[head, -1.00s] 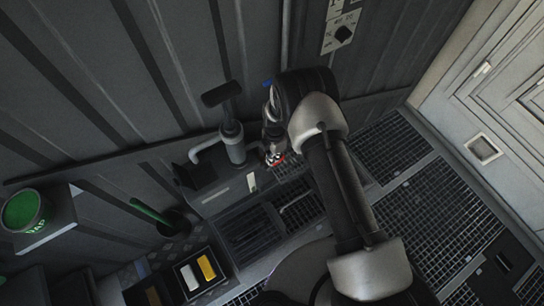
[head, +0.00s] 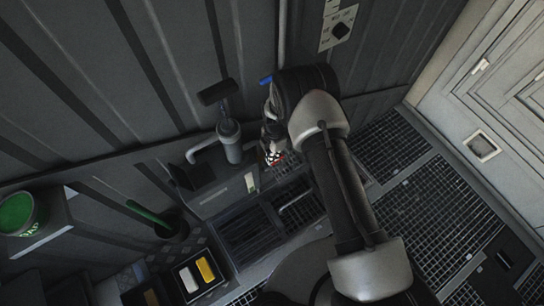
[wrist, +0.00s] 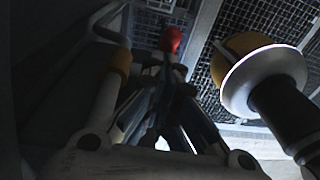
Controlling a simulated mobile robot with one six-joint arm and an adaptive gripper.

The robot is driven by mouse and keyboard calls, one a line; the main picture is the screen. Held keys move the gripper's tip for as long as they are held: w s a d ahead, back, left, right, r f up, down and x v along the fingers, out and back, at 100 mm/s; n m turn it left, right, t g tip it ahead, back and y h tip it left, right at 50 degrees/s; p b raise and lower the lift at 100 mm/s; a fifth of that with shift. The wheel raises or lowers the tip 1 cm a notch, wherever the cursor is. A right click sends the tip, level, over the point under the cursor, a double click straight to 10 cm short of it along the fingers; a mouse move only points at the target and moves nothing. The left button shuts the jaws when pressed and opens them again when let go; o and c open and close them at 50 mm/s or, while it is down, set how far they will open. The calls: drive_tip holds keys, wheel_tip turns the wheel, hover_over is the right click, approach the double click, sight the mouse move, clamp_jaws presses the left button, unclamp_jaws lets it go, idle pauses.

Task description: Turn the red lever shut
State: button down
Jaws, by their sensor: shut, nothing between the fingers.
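The red lever shows in the wrist view as a rounded red end (wrist: 172,38) just beyond my fingertips. I cannot tell whether the fingers touch it. The rest of the lever is hidden behind the fingers. My gripper (wrist: 168,72) is shut and empty, pointing toward the red end. My arm hides much of that spot from the head camera.
The grey pump (head: 230,140) with a black T-handle stands close left of my gripper. A tray with yellow and white blocks (head: 203,276) lies front left.

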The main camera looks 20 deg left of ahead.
drive_tip(key=shift+w+d+f, duration=0.1)
drive_tip(key=shift+d+f, duration=0.05)
drive_tip(key=shift+w+d+f+b, duration=0.6)
drive_tip(key=shift+w+f+b, duration=0.15)
drive_tip(key=shift+b, duration=1.4)
drive_tip(key=shift+r, duration=0.1)
